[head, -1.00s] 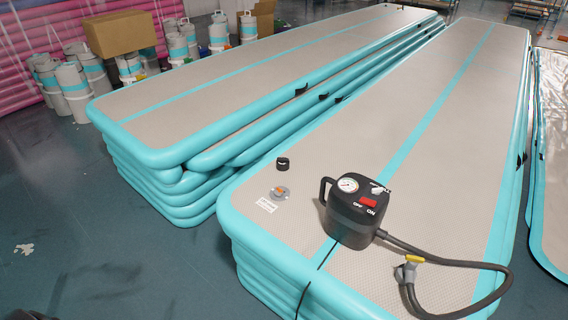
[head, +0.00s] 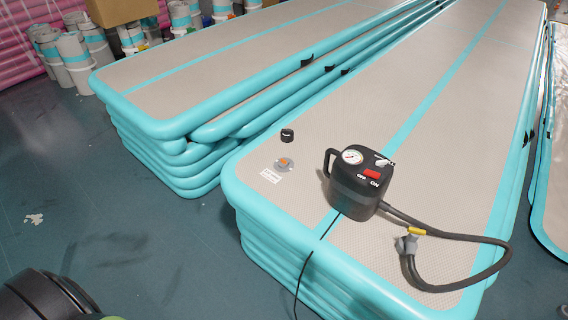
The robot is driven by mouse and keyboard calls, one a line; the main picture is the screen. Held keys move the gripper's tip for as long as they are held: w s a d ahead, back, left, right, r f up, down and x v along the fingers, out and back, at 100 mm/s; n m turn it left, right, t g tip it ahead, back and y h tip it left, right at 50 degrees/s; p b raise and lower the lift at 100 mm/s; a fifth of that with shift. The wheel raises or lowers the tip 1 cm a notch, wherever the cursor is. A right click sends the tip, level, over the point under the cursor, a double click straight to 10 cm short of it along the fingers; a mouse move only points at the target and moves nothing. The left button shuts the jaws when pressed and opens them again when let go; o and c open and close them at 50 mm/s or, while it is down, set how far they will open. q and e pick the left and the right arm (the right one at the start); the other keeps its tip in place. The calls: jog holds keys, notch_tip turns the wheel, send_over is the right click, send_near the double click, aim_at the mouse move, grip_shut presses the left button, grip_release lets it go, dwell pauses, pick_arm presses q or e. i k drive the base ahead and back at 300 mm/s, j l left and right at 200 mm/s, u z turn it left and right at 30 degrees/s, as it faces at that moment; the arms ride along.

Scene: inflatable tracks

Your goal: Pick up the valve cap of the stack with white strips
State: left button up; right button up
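A small black valve cap (head: 287,135) stands on the grey top of the nearer stack of inflatable tracks (head: 330,120). The stack has teal edges and a teal stripe along its top. An orange-centred valve (head: 285,164) sits just in front of the cap, apart from it, with a white label (head: 270,176) beside it. No white strips can be made out on this stack. Neither gripper shows. Only a dark rounded part of my own body shows at the lower left, far from the cap.
A black electric pump (head: 357,184) with a gauge stands right of the valve. Its hose (head: 450,237) curves over the right side and its cable hangs over the front. A second track stack (head: 190,90) lies to the left. Open floor (head: 100,200) is at the left.

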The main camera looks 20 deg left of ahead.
aim_at(286, 135)
jog(key=j+z, duration=0.1)
jog(key=z, duration=0.3)
jog(key=j+z, duration=0.15)
jog(key=z, duration=0.2)
jog(key=j+z, duration=0.2)
jog(key=j, duration=0.45)
jog(key=j+z, duration=0.25)
jog(key=j, duration=0.4)
jog(key=j+z, duration=0.2)
jog(key=j, duration=0.45)
jog(key=k+j+z, duration=0.25)
jog(key=j, duration=0.35)
jog(key=k+j, duration=0.1)
jog(key=j, duration=0.75)
jog(key=k+j, duration=0.15)
jog(key=j, duration=0.25)
jog(key=k+j, duration=0.1)
jog(key=j, duration=0.35)
